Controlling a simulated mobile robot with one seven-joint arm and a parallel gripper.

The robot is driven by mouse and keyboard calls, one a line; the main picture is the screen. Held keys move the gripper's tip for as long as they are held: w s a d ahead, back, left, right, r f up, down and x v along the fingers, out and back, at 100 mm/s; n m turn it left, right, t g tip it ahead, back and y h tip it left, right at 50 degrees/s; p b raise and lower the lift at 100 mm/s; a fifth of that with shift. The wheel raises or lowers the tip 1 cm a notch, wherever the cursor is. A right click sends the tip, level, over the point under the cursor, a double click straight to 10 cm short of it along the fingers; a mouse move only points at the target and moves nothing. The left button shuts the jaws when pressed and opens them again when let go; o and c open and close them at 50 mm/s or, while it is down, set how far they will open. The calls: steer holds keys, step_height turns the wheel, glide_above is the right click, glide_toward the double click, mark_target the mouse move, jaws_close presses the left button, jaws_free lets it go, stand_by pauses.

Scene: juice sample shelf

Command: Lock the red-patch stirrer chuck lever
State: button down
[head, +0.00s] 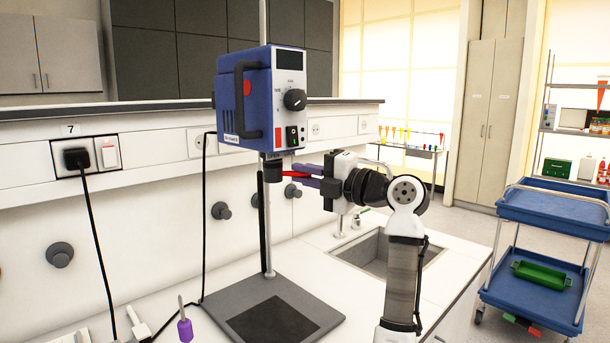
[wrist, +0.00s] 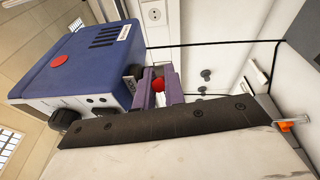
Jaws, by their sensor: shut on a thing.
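The blue stirrer (head: 246,108) is mounted on a stand, with a red patch on its side; in the wrist view its housing (wrist: 75,62) fills the upper left, with the red patch (wrist: 59,60) showing. Below the motor is the dark chuck (head: 273,171), with a red lever (head: 290,174) sticking out to the right. My gripper (head: 303,177) reaches in from the right and its purple fingers are shut on the lever. In the wrist view the lever's round red end (wrist: 158,84) shows between the fingers. The rest of the lever and much of the chuck are hidden there.
The stand's dark base plate (head: 235,308) rests on the white bench. A purple-handled tool (head: 185,328) is at the front. A sink (head: 375,256) lies right of the stand. A blue trolley (head: 545,215) stands on the floor at right. A black cable (head: 93,240) hangs from the wall socket.

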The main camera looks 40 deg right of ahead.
steer(key=c, duration=1.5)
jaws_free()
steer(key=shift+a, duration=0.1)
steer(key=b+v, duration=0.4)
steer(key=v, duration=1)
steer(key=shift+w, duration=0.1)
steer(key=shift+r, duration=0.1)
